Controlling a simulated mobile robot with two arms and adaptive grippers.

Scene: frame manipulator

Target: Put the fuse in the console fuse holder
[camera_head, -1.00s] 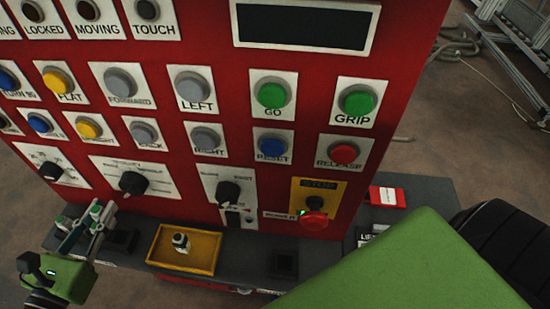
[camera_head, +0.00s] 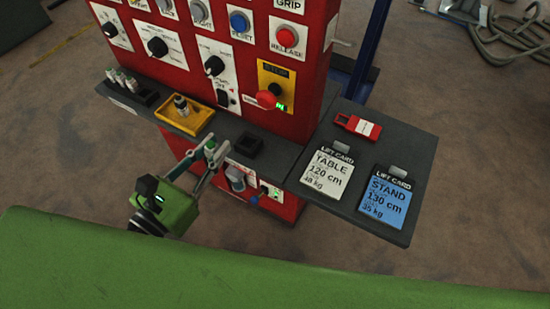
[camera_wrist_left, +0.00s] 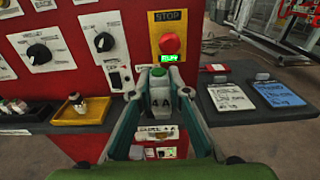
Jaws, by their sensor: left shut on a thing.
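My left gripper (camera_head: 208,157) is shut on a fuse, a small block with a green top (camera_head: 210,145). In the left wrist view the fuse (camera_wrist_left: 160,98) is marked "4 A" and sits between the left gripper's fingertips (camera_wrist_left: 160,108). The gripper holds it in front of the console's dark ledge, between the yellow tray and a black square socket (camera_head: 250,145). Below the ledge, the red front has a white labelled panel (camera_head: 240,179) with a grey round part; its label is too small to read surely. In the left wrist view the held fuse partly hides this area. My right gripper is not in view.
A yellow tray (camera_head: 205,122) holds a small metal-and-white part. Several white-topped parts (camera_head: 122,79) stand in black holders at left. A red stop button (camera_head: 267,99) sits above the ledge. Two lift cards (camera_head: 325,174) and a red tag (camera_head: 358,126) lie on the right shelf.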

